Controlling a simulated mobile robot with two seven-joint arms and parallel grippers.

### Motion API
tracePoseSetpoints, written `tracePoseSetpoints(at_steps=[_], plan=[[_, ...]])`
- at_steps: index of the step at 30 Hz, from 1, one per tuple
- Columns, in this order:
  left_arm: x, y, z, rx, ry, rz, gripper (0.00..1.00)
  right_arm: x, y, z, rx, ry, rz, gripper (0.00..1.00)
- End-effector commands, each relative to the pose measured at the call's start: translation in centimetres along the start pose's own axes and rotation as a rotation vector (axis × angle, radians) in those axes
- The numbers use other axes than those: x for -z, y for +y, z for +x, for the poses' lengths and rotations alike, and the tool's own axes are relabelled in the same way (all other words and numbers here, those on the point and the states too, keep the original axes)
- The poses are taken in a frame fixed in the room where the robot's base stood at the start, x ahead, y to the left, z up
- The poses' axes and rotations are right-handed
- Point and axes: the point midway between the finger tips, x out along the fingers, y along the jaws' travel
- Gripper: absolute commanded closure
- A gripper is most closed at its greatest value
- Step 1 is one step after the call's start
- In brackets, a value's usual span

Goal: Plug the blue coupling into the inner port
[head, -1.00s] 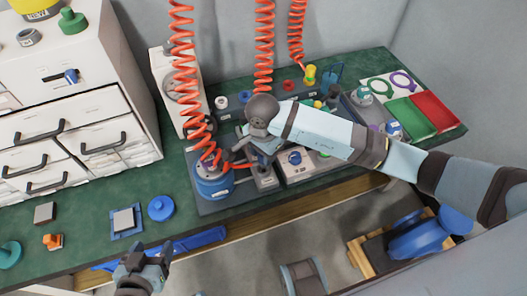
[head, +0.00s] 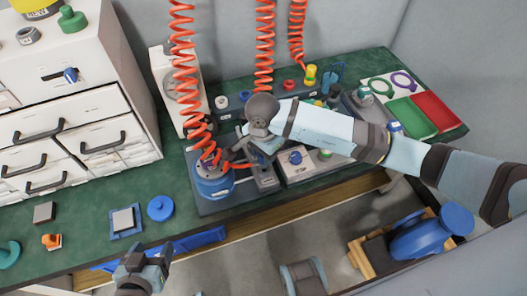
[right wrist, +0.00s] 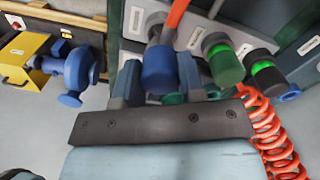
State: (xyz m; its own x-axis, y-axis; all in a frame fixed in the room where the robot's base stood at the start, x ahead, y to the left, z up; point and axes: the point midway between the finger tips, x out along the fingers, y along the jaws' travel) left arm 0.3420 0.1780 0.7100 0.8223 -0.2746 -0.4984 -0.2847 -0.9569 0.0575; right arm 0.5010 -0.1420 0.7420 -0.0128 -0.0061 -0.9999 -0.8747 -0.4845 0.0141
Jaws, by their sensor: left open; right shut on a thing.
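My right gripper (head: 243,150) is over the grey test fixture (head: 207,208) on the green bench, its tips partly hidden by my wrist. In the right wrist view, my right gripper's fingers (right wrist: 160,85) are shut on the blue coupling (right wrist: 158,70), from whose area an orange-red hose rises. Two green-ringed ports or knobs (right wrist: 222,62) (right wrist: 262,68) are to the right of it. I cannot tell which is the inner port, nor whether the coupling touches one. A blue round vessel (head: 213,187) stands at the fixture's left. My left gripper (head: 143,262) is open and empty near the bench's front edge.
Coiled orange hoses (head: 264,45) hang over the bench. A grey-white box with a blue knob (head: 295,158) is right of the gripper. Green (head: 408,115) and red (head: 434,112) trays lie at the far right. A white drawer cabinet (head: 70,105) stands left.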

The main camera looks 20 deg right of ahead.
Motion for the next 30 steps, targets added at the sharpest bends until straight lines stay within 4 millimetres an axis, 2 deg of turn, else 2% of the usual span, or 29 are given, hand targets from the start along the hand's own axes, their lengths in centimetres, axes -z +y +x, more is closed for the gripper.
tracePoseSetpoints(at_steps=[30], plan=[[-1.3, -0.1, 0.8, 0.000, 0.003, 0.000, 0.33, 0.1, 0.0, 2.1, 0.000, 0.001, 0.001, 0.89]])
